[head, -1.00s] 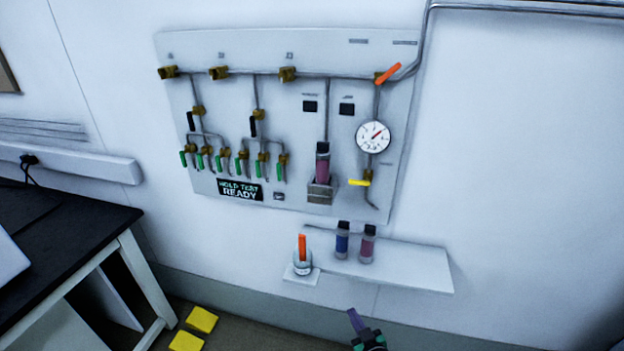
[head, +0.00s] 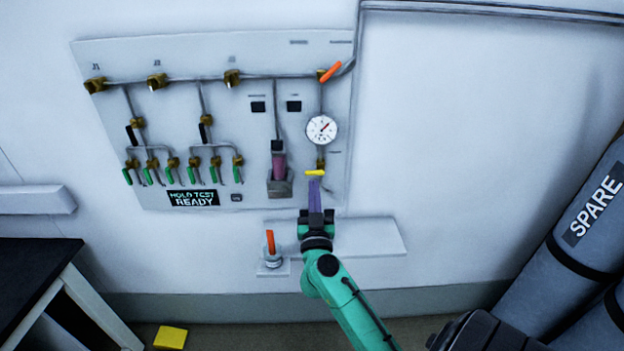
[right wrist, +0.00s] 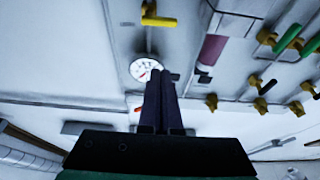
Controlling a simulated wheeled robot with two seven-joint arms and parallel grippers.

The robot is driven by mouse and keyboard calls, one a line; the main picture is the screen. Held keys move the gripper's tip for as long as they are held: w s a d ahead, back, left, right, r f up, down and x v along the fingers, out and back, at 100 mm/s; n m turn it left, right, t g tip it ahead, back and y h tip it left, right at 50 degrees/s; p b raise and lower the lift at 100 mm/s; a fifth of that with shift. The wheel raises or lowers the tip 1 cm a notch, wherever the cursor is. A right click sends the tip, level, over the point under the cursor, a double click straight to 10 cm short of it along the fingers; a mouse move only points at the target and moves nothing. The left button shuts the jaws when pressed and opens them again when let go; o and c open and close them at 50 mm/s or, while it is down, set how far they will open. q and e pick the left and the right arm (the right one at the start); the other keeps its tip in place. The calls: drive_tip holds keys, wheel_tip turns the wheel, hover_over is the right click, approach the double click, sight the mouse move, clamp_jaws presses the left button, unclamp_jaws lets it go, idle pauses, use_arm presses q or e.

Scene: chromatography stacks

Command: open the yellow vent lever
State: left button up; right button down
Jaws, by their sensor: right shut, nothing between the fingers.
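The yellow vent lever (head: 315,173) is on the wall panel, below the round gauge, its handle lying roughly level. It also shows at the top of the right wrist view (right wrist: 158,20). My right gripper (head: 314,183) has its purple fingers together with nothing between them. In the head view its tips overlap the area just below the lever. In the right wrist view the fingertips (right wrist: 162,74) appear apart from the lever. I cannot tell the exact depth gap. My left gripper is not in view.
The gauge (head: 321,129) and an orange lever (head: 330,72) are above. A purple cartridge (head: 278,165) sits in a holder left of the lever. A shelf (head: 375,238) juts out below, partly hidden by my gripper. Grey cylinders (head: 570,240) stand at the right; the black bench (head: 35,270) is left.

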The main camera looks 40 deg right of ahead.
wheel_tip(320, 180, up, 3)
hover_over(311, 174)
drive_tip(key=s+a, duration=0.1)
drive_tip(key=s, duration=0.1)
drive_tip(key=f, duration=0.1)
drive_tip(key=f+b, duration=0.1)
drive_tip(key=f, duration=0.1)
drive_tip(key=shift+w+d, duration=0.15)
drive_tip(key=shift+w, duration=0.15)
drive_tip(key=shift+f+b, duration=0.3)
drive_tip(key=shift+b, duration=0.2)
drive_tip(key=shift+f, duration=0.15)
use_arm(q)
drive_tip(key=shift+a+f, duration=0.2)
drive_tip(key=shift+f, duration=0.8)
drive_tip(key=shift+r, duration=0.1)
use_arm(e)
drive_tip(key=shift+p, duration=0.4)
use_arm(q)
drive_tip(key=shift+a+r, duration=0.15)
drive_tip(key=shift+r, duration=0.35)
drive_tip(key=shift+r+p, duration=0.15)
drive_tip(key=shift+p, duration=0.15)
